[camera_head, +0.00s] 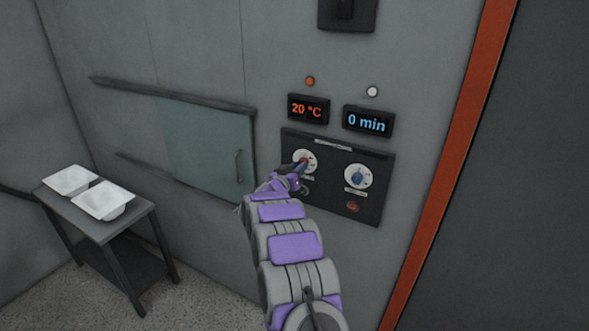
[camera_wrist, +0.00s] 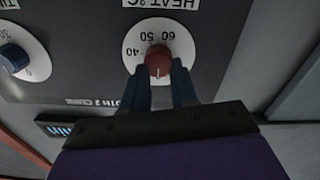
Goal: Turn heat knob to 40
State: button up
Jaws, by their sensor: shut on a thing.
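The red heat knob (camera_wrist: 158,62) sits on a white dial under an upside-down HEAT °C label in the wrist view; marks 40, 50 and 60 show around it. My gripper (camera_wrist: 160,75) is shut on this knob, one finger on each side. In the head view the heat dial (camera_head: 311,163) is on the left of the dark control panel (camera_head: 333,197), with my gripper (camera_head: 296,170) at it. The orange temperature display (camera_head: 307,109) above reads 20 °C.
A blue knob (camera_head: 358,177) is to the right on the panel, under a display (camera_head: 367,121) reading 0 min. A red button (camera_head: 353,207) is below.

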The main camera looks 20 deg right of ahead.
jog(key=shift+d+r, duration=0.1)
jog(key=shift+d, duration=0.15)
jog(key=shift+c, duration=0.7)
jog(key=shift+s+d+r, duration=0.1)
jog(key=shift+s, duration=0.05)
grip_shut()
